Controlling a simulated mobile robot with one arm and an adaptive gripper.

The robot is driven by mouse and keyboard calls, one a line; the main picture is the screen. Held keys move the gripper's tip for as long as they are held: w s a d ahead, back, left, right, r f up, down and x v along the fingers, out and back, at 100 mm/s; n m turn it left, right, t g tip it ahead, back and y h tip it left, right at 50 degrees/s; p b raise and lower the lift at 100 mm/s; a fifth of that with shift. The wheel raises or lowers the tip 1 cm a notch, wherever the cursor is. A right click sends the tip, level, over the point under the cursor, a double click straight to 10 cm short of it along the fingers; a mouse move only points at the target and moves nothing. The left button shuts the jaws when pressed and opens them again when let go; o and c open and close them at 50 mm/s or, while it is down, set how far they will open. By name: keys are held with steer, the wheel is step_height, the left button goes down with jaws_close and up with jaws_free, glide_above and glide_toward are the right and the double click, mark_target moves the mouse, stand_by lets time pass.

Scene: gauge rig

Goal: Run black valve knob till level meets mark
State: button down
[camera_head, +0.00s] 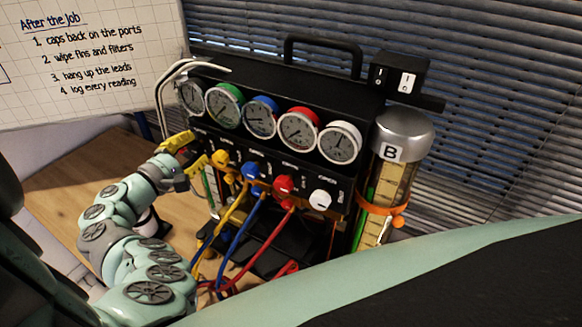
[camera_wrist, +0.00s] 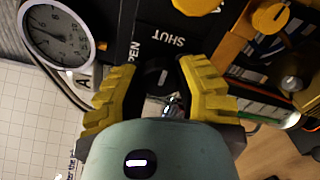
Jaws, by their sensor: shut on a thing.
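The black valve knob (camera_wrist: 155,76) sits between my yellow fingers in the wrist view, with OPEN and SHUT printed beside it. My gripper (camera_wrist: 158,82) is shut on it; the fingers hide part of the knob. In the head view my gripper (camera_head: 188,154) is at the left end of the gauge rig's front, and the knob is hidden there. Cylinder B (camera_head: 397,178) stands upright at the rig's right end, with an orange collar (camera_head: 382,206) around it. A second sight tube (camera_head: 210,186) with green shows beside my gripper. I cannot make out the exact liquid level in either.
Several gauges (camera_head: 299,129) line the rig above yellow, blue, red and white knobs. Coloured hoses (camera_head: 236,235) hang down in front. A white-rimmed gauge (camera_wrist: 58,38) is close to my fingers in the wrist view. Bare wooden table (camera_head: 62,193) lies left of the rig.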

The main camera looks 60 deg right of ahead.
steer(key=shift+f, duration=0.15)
steer(key=c, duration=0.6)
jaws_free()
steer(key=shift+a, duration=0.1)
steer(key=a, duration=1.1)
steer(key=shift+s+a, duration=0.35)
steer(key=shift+s, duration=0.1)
